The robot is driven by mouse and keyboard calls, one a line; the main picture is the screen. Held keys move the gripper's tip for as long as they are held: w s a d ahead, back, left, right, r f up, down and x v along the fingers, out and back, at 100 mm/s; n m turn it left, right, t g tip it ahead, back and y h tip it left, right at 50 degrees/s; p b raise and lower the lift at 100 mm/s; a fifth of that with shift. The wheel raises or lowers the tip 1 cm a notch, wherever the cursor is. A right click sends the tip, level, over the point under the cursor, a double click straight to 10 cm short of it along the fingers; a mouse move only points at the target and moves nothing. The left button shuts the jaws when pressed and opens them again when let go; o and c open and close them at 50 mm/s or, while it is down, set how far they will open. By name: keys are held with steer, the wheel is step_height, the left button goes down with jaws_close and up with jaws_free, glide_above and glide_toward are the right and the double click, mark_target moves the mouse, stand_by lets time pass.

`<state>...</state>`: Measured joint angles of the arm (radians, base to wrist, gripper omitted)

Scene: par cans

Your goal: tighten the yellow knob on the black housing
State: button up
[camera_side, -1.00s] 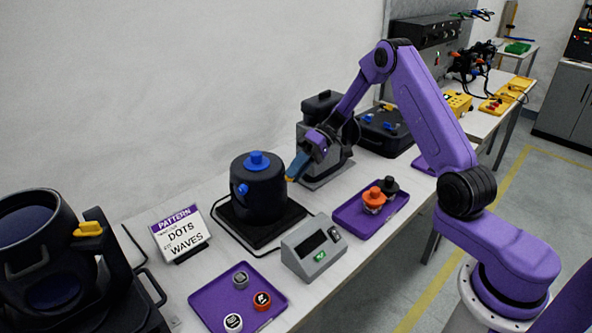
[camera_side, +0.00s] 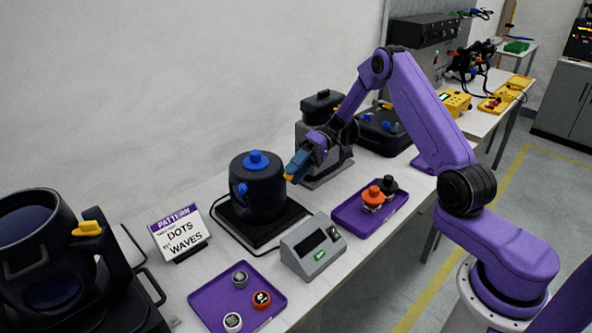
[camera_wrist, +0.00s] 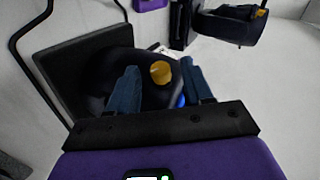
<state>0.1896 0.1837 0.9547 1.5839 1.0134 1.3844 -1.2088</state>
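The black housing (camera_side: 262,200) is a round drum standing on a black base plate, with blue knobs on its top and front. The yellow knob (camera_wrist: 161,72) sticks out of the housing's side. In the side view the yellow knob (camera_side: 289,178) shows only as a small bit at the fingertips. My gripper (camera_wrist: 160,88) has its two blue fingers apart, one on each side of the yellow knob, with a gap visible on both sides in the wrist view. My gripper (camera_side: 297,168) comes from the right of the housing in the side view.
A grey display box (camera_side: 314,247) stands in front of the housing. A purple tray (camera_side: 355,222) with orange and black-topped jars lies at right, another tray (camera_side: 215,295) in front. A pattern sign (camera_side: 180,234) stands left. A black device with another yellow knob (camera_side: 88,229) is far left.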

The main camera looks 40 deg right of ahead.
step_height(320, 180, up, 8)
steer(key=d, duration=0.2)
steer(key=shift+d+r, duration=0.2)
steer(key=shift+d, duration=0.15)
steer(key=shift+a, duration=0.1)
stand_by(0.4)
steer(key=s+a+r+n+t+h, duration=0.1)
steer(key=s+r+n+t+h, duration=0.25)
steer(key=s+r+h, duration=0.5)
steer(key=w+a+f+h, duration=0.1)
steer(key=w+f, duration=0.2)
steer(key=f, duration=0.5)
steer(key=w+a+f+h, duration=0.1)
steer(key=w+a+f, duration=0.1)
steer(key=w+f, duration=0.2)
step_height(320, 180, down, 4)
steer(key=shift+w+a+r+m, duration=0.15)
steer(key=shift+w+m, duration=0.15)
steer(key=shift+m, duration=0.15)
steer(key=shift+t, duration=0.25)
